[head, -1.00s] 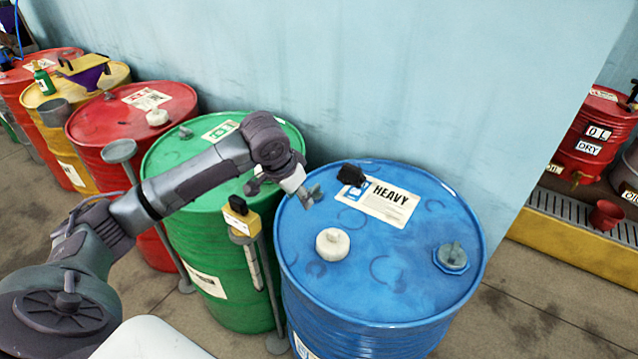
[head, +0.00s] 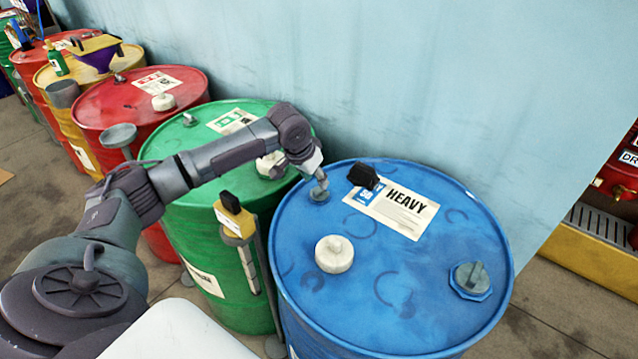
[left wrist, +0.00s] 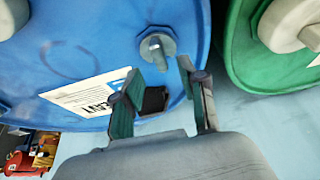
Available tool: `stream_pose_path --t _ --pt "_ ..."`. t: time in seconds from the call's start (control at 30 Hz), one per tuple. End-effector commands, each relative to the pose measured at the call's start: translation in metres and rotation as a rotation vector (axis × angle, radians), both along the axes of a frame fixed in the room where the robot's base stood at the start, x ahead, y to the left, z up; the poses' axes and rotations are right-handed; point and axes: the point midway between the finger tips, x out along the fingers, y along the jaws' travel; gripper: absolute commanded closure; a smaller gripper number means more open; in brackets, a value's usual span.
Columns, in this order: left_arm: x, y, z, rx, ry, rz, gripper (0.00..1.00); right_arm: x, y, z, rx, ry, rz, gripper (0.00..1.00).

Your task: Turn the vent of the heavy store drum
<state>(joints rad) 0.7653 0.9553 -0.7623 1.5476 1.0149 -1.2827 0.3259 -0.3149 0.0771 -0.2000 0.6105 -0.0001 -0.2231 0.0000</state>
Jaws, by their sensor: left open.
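The heavy store drum (head: 400,310) is blue, with a white "HEAVY" label (head: 405,210) on its lid. Its vent, a small grey fitting with an upright handle, sits near the lid's left rim, partly behind my fingers; it shows clearly in the left wrist view (left wrist: 157,48). My left gripper (head: 320,178) is over this side of the lid, fingers pointing down. In the left wrist view its fingers (left wrist: 153,85) are apart, with the vent just beyond the tips and nothing held. Whether a finger touches the vent cannot be told. My right gripper is not in view.
The lid also bears a white cap (head: 334,254), a grey fitting (head: 470,280) and a black piece (head: 363,176) by the label. A green drum (head: 200,215) stands close left under my arm, with red and yellow drums beyond. A wall rises behind.

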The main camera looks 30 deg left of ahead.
Motion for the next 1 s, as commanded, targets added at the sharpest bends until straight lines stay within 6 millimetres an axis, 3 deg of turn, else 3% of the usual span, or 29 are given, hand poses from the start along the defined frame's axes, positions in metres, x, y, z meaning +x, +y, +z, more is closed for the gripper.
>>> stream_pose_path --t 0.2,0.63,0.67,0.9,1.0 --pt "0.013 -0.001 -0.030 0.000 0.001 0.001 0.58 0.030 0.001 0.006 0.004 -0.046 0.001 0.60" --pt "0.017 -0.001 -0.041 0.002 -0.001 -0.001 0.58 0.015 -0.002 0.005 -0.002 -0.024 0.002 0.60" --pt "0.017 -0.001 -0.041 0.002 -0.001 -0.001 0.60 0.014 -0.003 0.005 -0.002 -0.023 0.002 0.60" --pt "0.017 -0.001 -0.041 0.001 -0.001 -0.001 1.00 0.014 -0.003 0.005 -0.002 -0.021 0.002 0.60" --pt "0.017 -0.001 -0.041 0.001 -0.001 -0.001 1.00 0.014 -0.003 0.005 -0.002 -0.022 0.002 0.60"
